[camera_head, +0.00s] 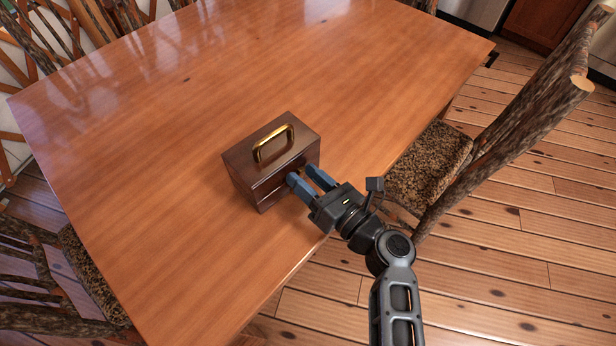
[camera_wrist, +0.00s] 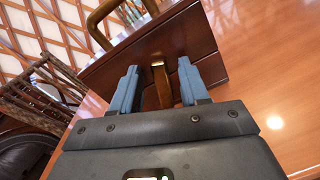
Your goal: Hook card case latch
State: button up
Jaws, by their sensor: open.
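The card case (camera_head: 262,168) is a dark brown wooden box with a brass handle (camera_head: 273,144) on its lid. It stands upright on the table near the front edge, its lid looking shut. In the wrist view the case (camera_wrist: 185,40) fills the upper middle, and a brass latch (camera_wrist: 161,83) hangs on its front face. My gripper (camera_head: 307,180) is at the front face with its blue fingers apart. In the wrist view the fingers (camera_wrist: 158,85) stand either side of the latch, with gaps showing. Whether the latch is hooked cannot be told.
The wooden table (camera_head: 150,130) is otherwise bare, with free room behind and left of the case. A chair with a speckled seat (camera_head: 430,165) and rough branch frame stands close right of my arm. Another chair (camera_head: 90,270) is at the lower left.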

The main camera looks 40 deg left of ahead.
grip_shut()
jog(key=s+n+b, duration=0.1)
jog(key=n+b, duration=0.1)
jog(key=n, duration=0.1)
jog(key=shift+s+n, duration=0.2)
jog(key=shift+n, duration=0.1)
jog(key=shift+s+a+r+n, duration=0.15)
jog(key=shift+s+n, duration=0.05)
jog(key=shift+n, duration=0.3)
grip_release()
jog(key=shift+s+d, duration=0.2)
jog(key=shift+d, duration=1.1)
jog(key=shift+s+d, duration=0.2)
jog(key=shift+d, duration=1.1)
jog(key=shift+s+d, duration=0.2)
jog(key=shift+d, duration=1.1)
